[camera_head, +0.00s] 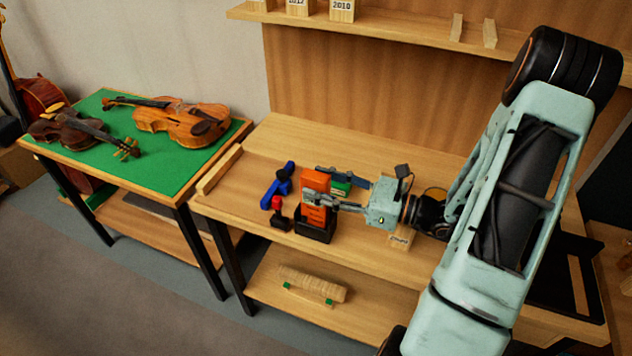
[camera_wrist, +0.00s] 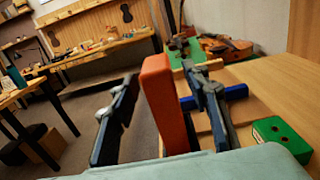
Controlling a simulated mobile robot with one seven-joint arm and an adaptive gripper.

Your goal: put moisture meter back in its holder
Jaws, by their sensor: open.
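The moisture meter seems to be the upright orange block-shaped device (camera_head: 316,186). It stands with its lower end in a small black open-topped holder (camera_head: 315,229) near the front edge of the bench. My gripper (camera_head: 318,184) reaches in from the right, with one finger on each side of the orange device. In the wrist view the orange device (camera_wrist: 167,105) stands between the two fingers of my gripper (camera_wrist: 165,110). A gap shows on the left finger's side; the right finger is close to it, and I cannot tell whether they touch.
A blue tool (camera_head: 278,186) and a small red-and-black item (camera_head: 279,214) lie left of the holder. A green block (camera_wrist: 281,137) lies behind my gripper. A wooden strip (camera_head: 219,170) edges the bench's left end. Violins (camera_head: 185,122) lie on the green-topped table at left.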

